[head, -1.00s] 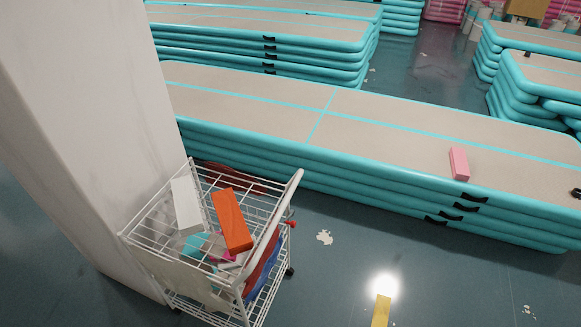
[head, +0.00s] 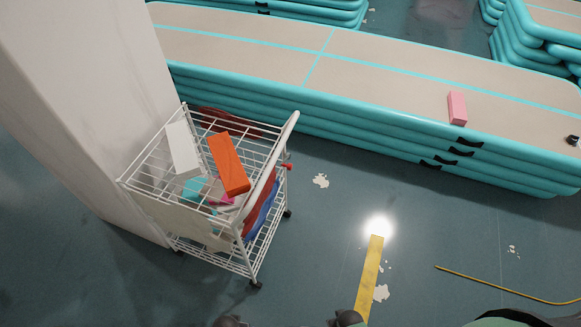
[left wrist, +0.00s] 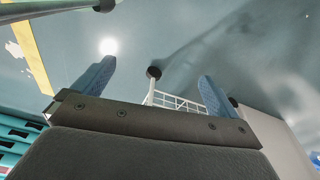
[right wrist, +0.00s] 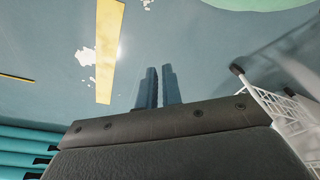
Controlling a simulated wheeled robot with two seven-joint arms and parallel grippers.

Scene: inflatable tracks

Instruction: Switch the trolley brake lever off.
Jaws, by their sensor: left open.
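The white wire trolley (head: 150,205) stands against the pillar, left of centre in the head view. A small red lever (head: 287,166) sticks out from its right side, below the raised handle end. Part of the trolley's white frame also shows in the left wrist view (left wrist: 178,102) and at the right of the right wrist view (right wrist: 285,108). My left gripper (left wrist: 158,72) is open and empty, its two blue fingers wide apart. My right gripper (right wrist: 160,72) is shut and empty, its fingers side by side. Neither gripper touches the trolley or shows clearly in the head view.
The white pillar (head: 85,90) stands behind left. A teal inflatable track stack (head: 370,75) with a pink block (head: 457,107) lies behind. Floor right of the trolley is open, with yellow tape (head: 369,275).

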